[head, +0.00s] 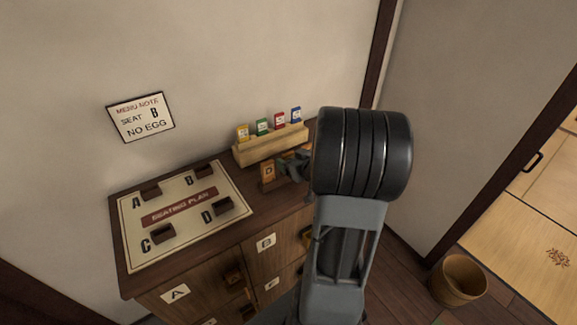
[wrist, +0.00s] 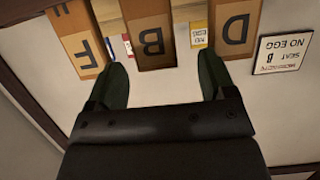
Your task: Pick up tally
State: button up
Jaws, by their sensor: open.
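Three upright wooden tallies show in the wrist view, upside down: one marked F (wrist: 78,42), one marked B (wrist: 150,32) and one marked D (wrist: 236,28). My gripper (wrist: 162,60) is open. In the wrist view, tally B stands between the lines of its two fingers; F and D lie outside them. I cannot tell whether the fingers reach around B. In the head view, the D tally (head: 268,172) shows beside my gripper (head: 295,167), on the cabinet top; my arm hides much of the other tallies.
A wooden rack (head: 270,147) with several coloured cards stands behind the tallies. A seating plan board (head: 135,243) with dark slots lies to the left. A menu note (head: 141,117) on the wall reads seat B, no egg. A bucket (head: 458,282) stands on the floor at right.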

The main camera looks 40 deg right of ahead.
aim_at(289, 157)
jog(key=shift+d+p+x, duration=0.2)
jog(key=shift+p+x, duration=0.2)
jog(key=shift+x, duration=2.25)
jog(key=shift+s, duration=0.1)
jog(key=shift+c, duration=0.4)
jog(key=c, duration=1)
